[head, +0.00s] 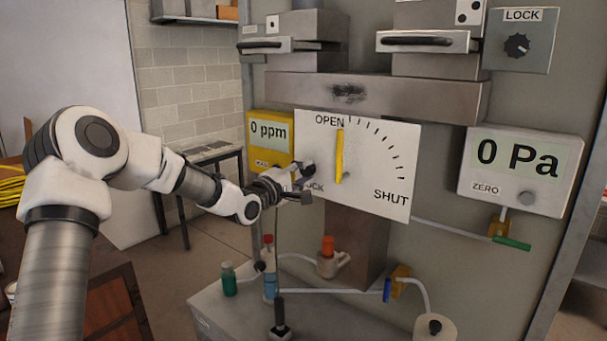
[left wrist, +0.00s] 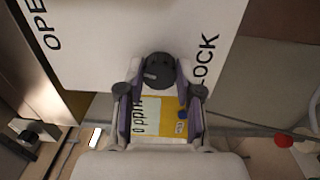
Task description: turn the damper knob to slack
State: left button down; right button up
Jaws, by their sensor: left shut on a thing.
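The white damper plate (head: 375,150) carries the words OPEN and SHUT, a tick scale and a yellow pointer (head: 340,155) standing upright near OPEN. In the left wrist view, a dark round knob (left wrist: 158,70) with a pale mark sits at the plate's edge beside the word LOCK. My left gripper (head: 303,180) is at the plate's lower left corner and covers part of that word in the head view. In the left wrist view my left gripper (left wrist: 160,92) has its fingers on either side of the knob, shut on it. My right gripper is not in view.
A yellow ppm meter (head: 270,140) hangs just behind my left gripper. A Pa gauge (head: 520,170) and another LOCK knob (head: 516,45) are at the right. Below, bottles, tubes and an orange-capped fitting (head: 328,255) stand on a grey bench top (head: 240,315).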

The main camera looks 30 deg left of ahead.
pick_arm(q)
jog(key=shift+n, duration=0.4)
jog(key=c, duration=0.8)
grip_release()
jog(key=shift+a, duration=0.1)
jog(key=shift+o, duration=0.2)
jog(key=shift+s, duration=0.1)
jog(key=s, duration=0.7)
jog(key=shift+s+a+f, duration=0.15)
jog(key=shift+a+f, duration=0.05)
jog(key=shift+a, duration=0.05)
jog(key=shift+s, duration=0.1)
